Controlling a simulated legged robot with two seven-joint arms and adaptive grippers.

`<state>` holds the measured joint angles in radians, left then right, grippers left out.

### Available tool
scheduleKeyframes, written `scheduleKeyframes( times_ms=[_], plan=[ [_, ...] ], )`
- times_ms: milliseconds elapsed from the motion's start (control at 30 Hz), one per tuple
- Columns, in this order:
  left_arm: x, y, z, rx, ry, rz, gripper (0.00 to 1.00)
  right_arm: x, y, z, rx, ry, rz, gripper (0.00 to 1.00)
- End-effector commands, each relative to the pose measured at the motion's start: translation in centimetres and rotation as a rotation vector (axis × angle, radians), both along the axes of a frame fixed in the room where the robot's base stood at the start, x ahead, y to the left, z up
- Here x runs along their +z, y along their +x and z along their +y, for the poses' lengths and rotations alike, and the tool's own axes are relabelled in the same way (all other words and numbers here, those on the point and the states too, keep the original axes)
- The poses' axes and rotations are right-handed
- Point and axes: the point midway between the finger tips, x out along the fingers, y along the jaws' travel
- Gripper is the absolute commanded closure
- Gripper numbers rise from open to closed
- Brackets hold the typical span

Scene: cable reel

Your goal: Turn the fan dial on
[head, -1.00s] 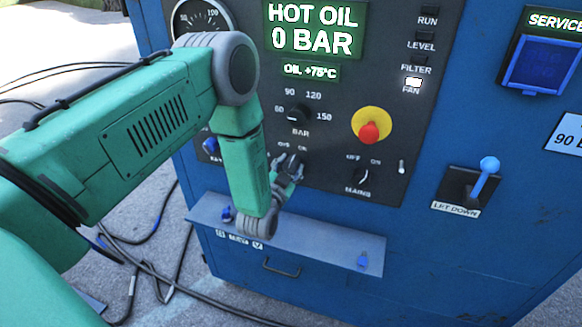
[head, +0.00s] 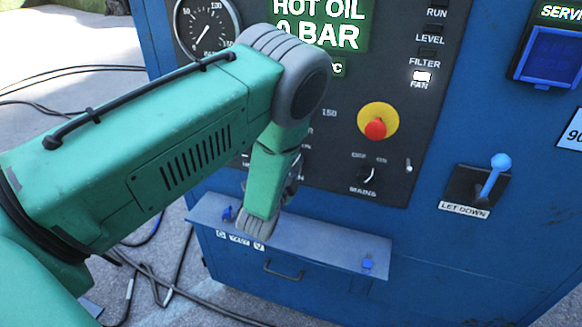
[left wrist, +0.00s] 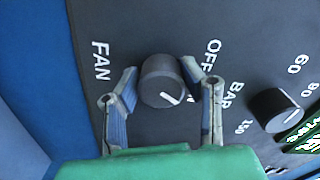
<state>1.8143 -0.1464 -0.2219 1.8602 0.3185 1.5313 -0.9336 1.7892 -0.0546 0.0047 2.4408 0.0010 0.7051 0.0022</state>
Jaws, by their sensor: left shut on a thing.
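The fan dial (left wrist: 160,72) is a round dark knob on the grey panel, with FAN lettering on its left in the left wrist view. Its white pointer line slants to the lower right, away from the OFF lettering at upper right. My left gripper (left wrist: 162,88) has one finger on each side of the knob and is shut on it. In the head view my left gripper (head: 294,183) is mostly hidden behind my green wrist, and the dial is hidden too. The lamp above the FAN label (head: 422,76) is lit white. My right gripper is not in view.
The BAR dial (left wrist: 277,109) is close by. Right of my arm are the red stop button (head: 376,129), the MAINS switch (head: 370,175) and the blue let-down lever (head: 493,175). A grey shelf (head: 320,246) juts out below. Cables lie on the ground.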

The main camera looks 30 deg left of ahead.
Motion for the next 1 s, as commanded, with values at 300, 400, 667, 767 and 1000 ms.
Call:
scheduleKeyframes(
  times_ms=[300, 400, 667, 767, 1000],
  plan=[
    [-0.3, 0.02, -0.74, -0.014, 0.027, 0.015, 0.93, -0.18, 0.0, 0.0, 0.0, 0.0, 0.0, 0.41],
    [-0.29, 0.03, -0.79, -0.015, 0.027, 0.015, 0.93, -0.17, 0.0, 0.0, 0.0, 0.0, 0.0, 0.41],
    [-0.22, 0.07, -0.86, -0.015, 0.027, 0.012, 0.44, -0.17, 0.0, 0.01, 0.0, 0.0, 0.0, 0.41],
    [-0.12, 0.04, -0.66, -0.011, 0.027, 0.011, 0.44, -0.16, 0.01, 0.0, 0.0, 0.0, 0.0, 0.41],
    [-0.11, -0.41, -0.28, -0.007, 0.026, 0.009, 0.44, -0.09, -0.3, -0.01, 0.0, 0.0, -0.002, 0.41]
  ],
)
